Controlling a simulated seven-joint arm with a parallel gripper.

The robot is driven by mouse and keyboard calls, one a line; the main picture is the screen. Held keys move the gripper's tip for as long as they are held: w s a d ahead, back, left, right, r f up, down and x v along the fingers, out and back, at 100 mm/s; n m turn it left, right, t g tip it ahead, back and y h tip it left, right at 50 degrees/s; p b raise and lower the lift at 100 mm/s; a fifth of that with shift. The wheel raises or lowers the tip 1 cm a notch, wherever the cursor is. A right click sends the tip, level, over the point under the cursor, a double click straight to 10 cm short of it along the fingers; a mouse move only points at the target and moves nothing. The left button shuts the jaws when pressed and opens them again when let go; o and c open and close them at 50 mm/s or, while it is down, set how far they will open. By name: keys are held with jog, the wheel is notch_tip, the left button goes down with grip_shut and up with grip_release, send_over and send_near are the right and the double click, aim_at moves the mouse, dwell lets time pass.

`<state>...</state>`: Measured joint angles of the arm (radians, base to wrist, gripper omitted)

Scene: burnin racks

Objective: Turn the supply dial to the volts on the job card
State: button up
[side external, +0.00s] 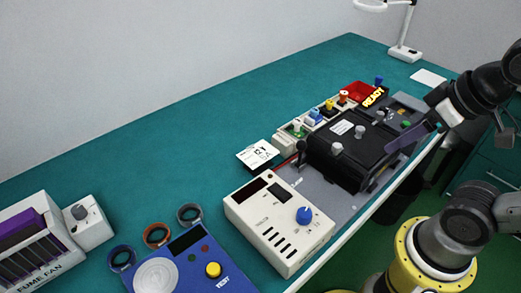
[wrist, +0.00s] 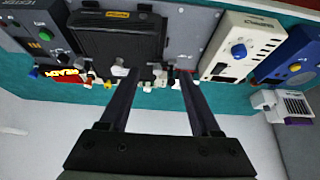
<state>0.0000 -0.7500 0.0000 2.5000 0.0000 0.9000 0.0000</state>
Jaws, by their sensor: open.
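The supply is a cream box (side external: 275,225) with a dark display, vent slots and a blue dial (side external: 303,214) at its right. In the wrist view the supply (wrist: 245,45) is at upper right, with its blue dial (wrist: 238,50). The job card (side external: 257,155) is a white card on a dark stand behind the supply; its print is too small to read surely. My gripper (wrist: 158,73) is open and empty, its two long fingers apart. In the side view my gripper (side external: 408,139) is right of the black fixture, away from the dial. The dial's setting is unreadable.
A black lidded fixture (side external: 350,150) stands on a grey plate beside the supply. A blue tester (side external: 183,262), several rings and a fume fan box (side external: 35,245) are at left. A lit READY sign (side external: 374,97) and coloured parts stand behind. The teal bench's back-left area is clear.

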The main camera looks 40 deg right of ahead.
jog(key=shift+o, duration=0.3)
jog(key=r+n+g, duration=0.1)
jog(key=n+g, duration=0.4)
jog(key=n, duration=1.5)
send_over(305, 212)
notch_tip(305, 212, down, 13)
jog(key=shift+f, duration=0.2)
jog(key=shift+c, duration=0.2)
